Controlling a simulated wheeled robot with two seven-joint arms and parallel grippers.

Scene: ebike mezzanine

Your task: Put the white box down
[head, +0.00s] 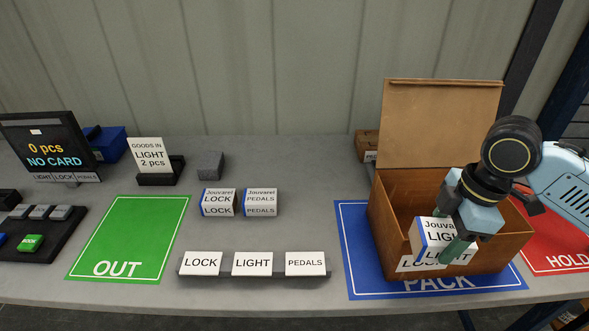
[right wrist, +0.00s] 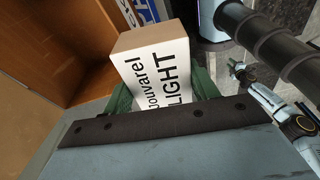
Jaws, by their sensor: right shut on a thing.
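The white box (head: 433,237), labelled "Jouvarel LIGHT", is held in my right gripper (head: 449,241). In the head view it shows in front of the brown open carton's (head: 480,258) front wall, overlapping the carton's own label. In the right wrist view the white box (right wrist: 155,75) sits between the green fingers (right wrist: 162,92), with the carton (right wrist: 70,45) to its left. The head view does not make clear how high the box is above the carton or table. The carton's lid stands up at the back. My left gripper is not in view.
The carton stands on a blue PACK mat (head: 360,277). A red HOLD mat (head: 560,250) lies to the right and a green OUT mat (head: 130,235) to the left. LOCK (head: 218,202) and PEDALS (head: 260,202) boxes stand mid-table behind a label rail (head: 252,264).

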